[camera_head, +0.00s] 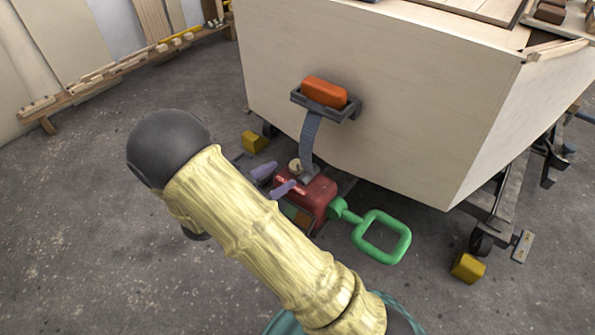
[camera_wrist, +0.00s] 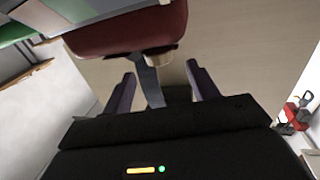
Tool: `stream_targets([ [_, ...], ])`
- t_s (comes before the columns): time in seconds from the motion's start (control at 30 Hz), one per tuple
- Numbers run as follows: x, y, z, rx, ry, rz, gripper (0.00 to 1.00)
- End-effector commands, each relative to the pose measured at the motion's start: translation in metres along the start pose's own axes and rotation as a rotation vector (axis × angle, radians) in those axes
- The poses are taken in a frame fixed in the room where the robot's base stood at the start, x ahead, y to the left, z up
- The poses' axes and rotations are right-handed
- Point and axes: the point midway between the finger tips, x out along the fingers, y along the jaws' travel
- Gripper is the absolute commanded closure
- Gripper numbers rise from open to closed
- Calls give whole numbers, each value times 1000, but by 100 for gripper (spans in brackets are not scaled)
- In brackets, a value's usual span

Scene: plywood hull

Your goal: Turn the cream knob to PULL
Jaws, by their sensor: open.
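The cream knob (camera_head: 294,166) sits at the far end of a red box-shaped unit (camera_head: 320,190) low in front of the plywood hull. In the wrist view the cream knob (camera_wrist: 160,59) shows at the edge of the red body (camera_wrist: 130,32), ahead of the gap between my fingers. My gripper (camera_head: 273,180) has two purple fingers spread apart, with nothing between them. It is close to the knob, and I see no clear contact. In the wrist view my gripper (camera_wrist: 162,88) is open too. No PULL marking is readable, so the knob's setting cannot be told.
A grey ribbed strap (camera_head: 310,138) runs from the unit up to a grey bracket (camera_head: 340,114) holding an orange block (camera_head: 324,91) on the hull (camera_head: 420,90). A green loop handle (camera_head: 404,240) sticks out right. Yellow blocks (camera_head: 467,267) stand on the floor.

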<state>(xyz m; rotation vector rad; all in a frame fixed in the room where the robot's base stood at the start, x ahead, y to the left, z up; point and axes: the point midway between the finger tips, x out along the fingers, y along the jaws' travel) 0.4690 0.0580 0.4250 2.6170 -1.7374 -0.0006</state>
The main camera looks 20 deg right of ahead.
Motion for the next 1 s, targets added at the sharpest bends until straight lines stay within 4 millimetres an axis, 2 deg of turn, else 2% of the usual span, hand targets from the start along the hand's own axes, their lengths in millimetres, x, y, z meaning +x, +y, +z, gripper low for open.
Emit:
stream_targets([
  [0.2,39,1,4,2,0,4,41],
  [0.33,56,0,3,1,-1,1,41],
  [0.5,65,0,0,1,0,0,41],
  [0.73,65,0,0,0,0,0,41],
  [0.93,65,0,0,0,0,0,80],
  [0.97,65,0,0,0,0,0,86],
  [1.0,69,2,0,-1,0,1,86],
])
